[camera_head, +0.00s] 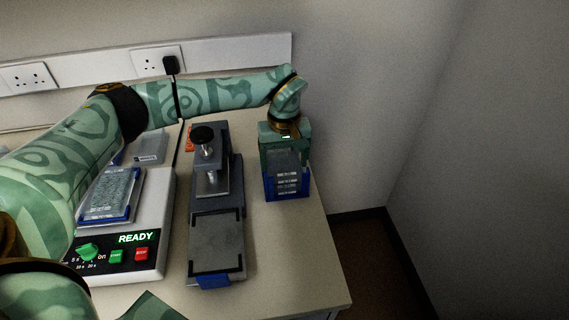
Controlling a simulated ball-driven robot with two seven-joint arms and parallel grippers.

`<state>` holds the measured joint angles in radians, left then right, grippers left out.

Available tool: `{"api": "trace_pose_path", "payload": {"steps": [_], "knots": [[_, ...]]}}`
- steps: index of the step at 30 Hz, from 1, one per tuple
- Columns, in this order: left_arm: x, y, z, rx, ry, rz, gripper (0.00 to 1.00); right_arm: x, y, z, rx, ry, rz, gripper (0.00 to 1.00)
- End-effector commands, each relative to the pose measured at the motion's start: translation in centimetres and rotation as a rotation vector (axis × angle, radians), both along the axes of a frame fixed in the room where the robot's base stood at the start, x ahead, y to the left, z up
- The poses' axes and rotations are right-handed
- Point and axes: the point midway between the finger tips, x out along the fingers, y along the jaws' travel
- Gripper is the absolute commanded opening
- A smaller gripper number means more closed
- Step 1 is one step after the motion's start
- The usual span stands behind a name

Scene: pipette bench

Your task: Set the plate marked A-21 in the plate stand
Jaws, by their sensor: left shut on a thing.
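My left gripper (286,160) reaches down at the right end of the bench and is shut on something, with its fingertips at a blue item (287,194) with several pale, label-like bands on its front. I cannot tell whether this item is the plate stand, a plate, or both together, nor exactly what the jaws clasp. A clear plate in a blue frame (110,194) lies on the white shaker. Another pale plate (150,147) lies further back, partly hidden by my left arm. No A-21 mark is readable.
The white shaker (152,232) shows READY, with a green knob and green and red buttons. A grey press (215,232) with a black knob stands between it and the blue item. The bench's right edge is close to the blue item; a wall is behind.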

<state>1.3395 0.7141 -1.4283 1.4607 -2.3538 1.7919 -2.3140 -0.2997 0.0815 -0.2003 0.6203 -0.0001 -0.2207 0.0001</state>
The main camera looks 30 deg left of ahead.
Motion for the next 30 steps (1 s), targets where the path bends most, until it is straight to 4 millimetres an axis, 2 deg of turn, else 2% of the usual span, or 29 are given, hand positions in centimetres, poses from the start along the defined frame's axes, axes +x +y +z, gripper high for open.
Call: {"api": "trace_pose_path", "payload": {"steps": [1,3,14,15,17,26,30], "knots": [[0.0,0.0,-1.1,-0.001,0.003,0.0,0.51,-0.1,0.0,-0.3,-0.001,0.002,0.0,0.36],[0.0,0.0,-1.5,-0.002,0.002,0.001,0.51,-0.1,0.0,-0.4,0.0,0.002,0.0,0.36],[0.0,0.0,-1.8,-0.001,0.001,0.0,0.51,-0.1,0.0,-0.4,0.001,0.001,-0.001,0.36],[0.0,0.0,-1.8,-0.001,0.001,-0.001,0.83,-0.1,0.0,-0.3,0.001,0.001,-0.001,0.36],[0.0,0.0,-1.8,-0.001,0.001,-0.001,0.99,-0.1,0.0,-0.3,0.001,0.001,-0.001,0.36],[0.0,0.0,-1.6,-0.001,0.001,0.0,0.99,-0.1,0.0,-0.3,0.001,0.001,-0.001,0.36],[0.1,0.0,0.3,0.0,-0.005,-0.001,0.99,0.0,0.1,0.1,0.002,-0.002,-0.001,0.36]]}}
